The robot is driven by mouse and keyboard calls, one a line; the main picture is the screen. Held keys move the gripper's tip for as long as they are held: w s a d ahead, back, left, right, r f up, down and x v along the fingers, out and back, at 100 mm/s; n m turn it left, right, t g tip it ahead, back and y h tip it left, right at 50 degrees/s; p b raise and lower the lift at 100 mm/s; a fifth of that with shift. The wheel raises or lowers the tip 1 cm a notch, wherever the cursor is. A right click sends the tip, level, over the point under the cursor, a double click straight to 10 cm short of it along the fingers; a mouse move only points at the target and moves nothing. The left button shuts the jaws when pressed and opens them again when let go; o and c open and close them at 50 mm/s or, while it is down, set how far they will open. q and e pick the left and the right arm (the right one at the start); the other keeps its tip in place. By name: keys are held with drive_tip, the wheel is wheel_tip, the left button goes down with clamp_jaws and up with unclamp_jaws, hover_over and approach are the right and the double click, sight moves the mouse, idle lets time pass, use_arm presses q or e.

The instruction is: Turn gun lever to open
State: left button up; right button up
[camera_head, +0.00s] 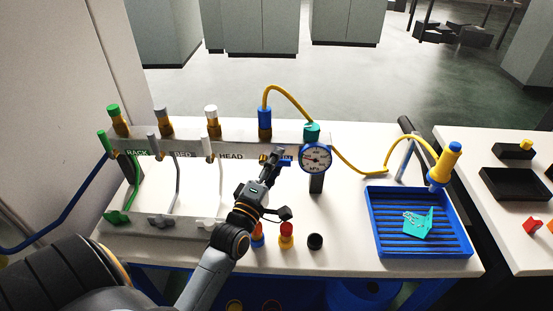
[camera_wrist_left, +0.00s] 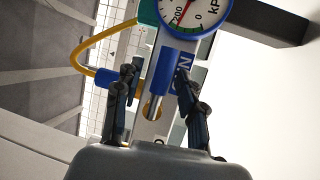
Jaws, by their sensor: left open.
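The gun lever has a blue handle (camera_wrist_left: 176,68) on a metal stem. It shows in the left wrist view between my finger pads, in front of a brass fitting. In the head view only a blue part of the lever (camera_head: 285,162) shows beside my fingers, at the right end of the grey panel. My left gripper (camera_head: 271,161) is at this lever; it also shows in the left wrist view (camera_wrist_left: 157,82). Its fingers are open, one on each side of the lever. I cannot tell whether either finger touches it. My right gripper is not in view.
A pressure gauge (camera_head: 316,158) stands close to the right of the lever. Yellow hose (camera_head: 290,95) arches above. A blue tray (camera_head: 374,232) lies at the right. Small knobs (camera_head: 286,235) stand in front.

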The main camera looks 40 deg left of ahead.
use_arm(q)
drive_tip(key=shift+w, duration=0.25)
drive_tip(key=shift+c, duration=0.2)
clamp_jaws()
